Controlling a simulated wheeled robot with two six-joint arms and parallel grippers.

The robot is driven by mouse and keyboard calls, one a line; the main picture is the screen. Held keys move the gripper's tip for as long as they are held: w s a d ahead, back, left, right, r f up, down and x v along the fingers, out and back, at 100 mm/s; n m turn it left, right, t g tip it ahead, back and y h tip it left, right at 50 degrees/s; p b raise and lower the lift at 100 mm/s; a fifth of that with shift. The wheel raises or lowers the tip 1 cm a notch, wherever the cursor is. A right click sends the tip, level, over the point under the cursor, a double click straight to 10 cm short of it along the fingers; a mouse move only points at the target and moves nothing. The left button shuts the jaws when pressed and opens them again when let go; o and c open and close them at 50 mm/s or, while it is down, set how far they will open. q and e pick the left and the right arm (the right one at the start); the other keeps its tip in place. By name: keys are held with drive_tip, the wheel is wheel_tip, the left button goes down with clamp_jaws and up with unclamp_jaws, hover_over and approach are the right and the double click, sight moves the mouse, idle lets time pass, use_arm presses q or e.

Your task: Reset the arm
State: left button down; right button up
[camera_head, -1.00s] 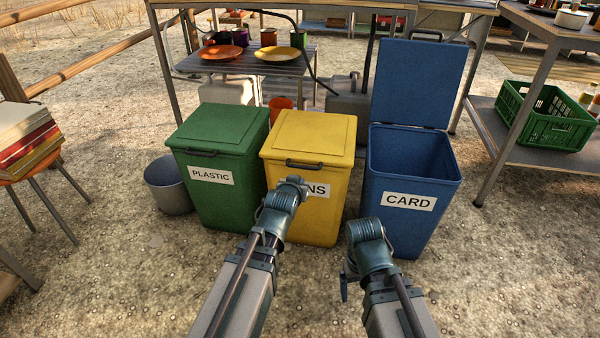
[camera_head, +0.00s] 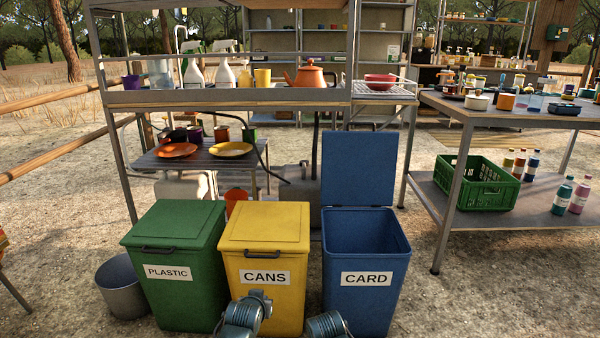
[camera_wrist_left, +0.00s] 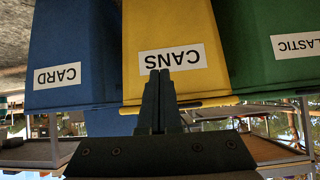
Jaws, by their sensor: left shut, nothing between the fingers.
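My left gripper (camera_wrist_left: 159,74) is shut and empty in the left wrist view, where the bins appear upside down. Its fingertips overlap the lower edge of the CANS label in the picture. In the head view only part of my left arm (camera_head: 243,318) shows, in front of the yellow CANS bin (camera_head: 265,240). A piece of my right arm (camera_head: 328,326) shows at the bottom edge, in front of the blue CARD bin (camera_head: 365,245). My right gripper is out of view.
The green PLASTIC bin (camera_head: 175,245) and yellow bin have closed lids. The blue bin's lid stands open. A grey bucket (camera_head: 122,290) stands left. A metal shelf unit (camera_head: 220,97) is behind; a table (camera_head: 500,110) with a green crate (camera_head: 477,185) below stands right. Ground at lower right is clear.

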use_arm(q)
drive_tip(key=s+d+r+m+g+y+p, duration=0.1)
drive_tip(key=s+d+r+g+p, duration=0.15)
drive_tip(key=s+g+p, duration=0.35)
drive_tip(key=s+d+r+m+g+p, duration=0.1)
drive_tip(key=s+d+r+p, duration=0.1)
drive_tip(key=s+r+p, duration=0.35)
drive_tip(key=s+d+r+m+g+y+p, duration=0.15)
drive_tip(key=s+g+p, duration=0.25)
drive_tip(key=s, duration=0.4)
wheel_tip(320, 180, up, 37)
drive_tip(key=p, duration=3.6)
drive_tip(key=shift+s+d+h+p, duration=0.15)
drive_tip(key=shift+s+h+p, duration=0.15)
drive_tip(key=shift+h+p, duration=0.15)
use_arm(e)
wheel_tip(320, 180, up, 55)
use_arm(q)
drive_tip(key=shift+f+n, duration=0.1)
drive_tip(key=shift+n, duration=0.15)
use_arm(e)
drive_tip(key=shift+s+f, duration=0.1)
